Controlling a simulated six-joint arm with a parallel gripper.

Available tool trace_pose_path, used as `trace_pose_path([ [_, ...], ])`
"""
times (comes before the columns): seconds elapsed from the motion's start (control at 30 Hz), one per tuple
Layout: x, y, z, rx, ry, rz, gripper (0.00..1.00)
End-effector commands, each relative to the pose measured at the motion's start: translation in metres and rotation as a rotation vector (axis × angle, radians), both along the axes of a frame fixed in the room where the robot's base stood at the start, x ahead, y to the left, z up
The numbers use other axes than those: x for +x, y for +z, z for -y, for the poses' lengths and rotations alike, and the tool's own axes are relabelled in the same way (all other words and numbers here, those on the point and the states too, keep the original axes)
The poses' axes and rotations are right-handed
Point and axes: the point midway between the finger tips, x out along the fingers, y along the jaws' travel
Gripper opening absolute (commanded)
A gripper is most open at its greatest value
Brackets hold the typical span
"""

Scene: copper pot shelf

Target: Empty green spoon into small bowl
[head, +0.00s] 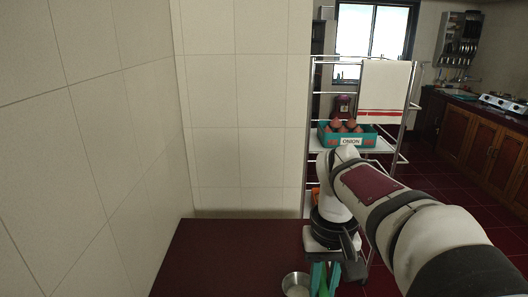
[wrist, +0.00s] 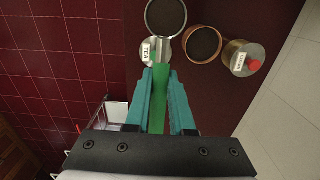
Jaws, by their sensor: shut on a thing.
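My gripper (wrist: 160,76) has teal fingers shut on the green spoon (wrist: 159,100), whose handle runs between them in the wrist view. The spoon's far end reaches a silver round thing labelled TEA (wrist: 147,50); I cannot make out its scoop or any contents. In the head view my gripper (head: 322,284) points down at the bottom edge, with the green spoon (head: 323,288) between the fingers. A small metal bowl (head: 287,281) stands just left of it, partly cut off by the frame. A silver-rimmed round vessel (wrist: 147,17) lies beyond the spoon; I cannot tell whether it is this bowl.
The dark red counter (head: 220,255) is clear on the left. A rack (head: 308,130) with an onion box (head: 327,139) stands behind my arm.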

Motion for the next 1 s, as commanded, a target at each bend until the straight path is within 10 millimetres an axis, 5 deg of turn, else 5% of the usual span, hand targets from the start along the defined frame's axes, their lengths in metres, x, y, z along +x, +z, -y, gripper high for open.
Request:
trace_pose_path([
  [0.27,0.001,-0.001,0.0,0.0,0.0,0.0,0.0],
  [0.43,0.025,-0.006,0.008,0.0,-0.177,-0.002,0.0],
  [0.67,0.097,-0.036,0.04,-0.001,-0.803,-0.003,0.0],
  [0.8,0.142,-0.07,0.07,-0.002,-1.291,-0.005,0.0],
  [1.0,0.181,-0.12,0.108,-0.002,-1.864,-0.004,0.0],
])
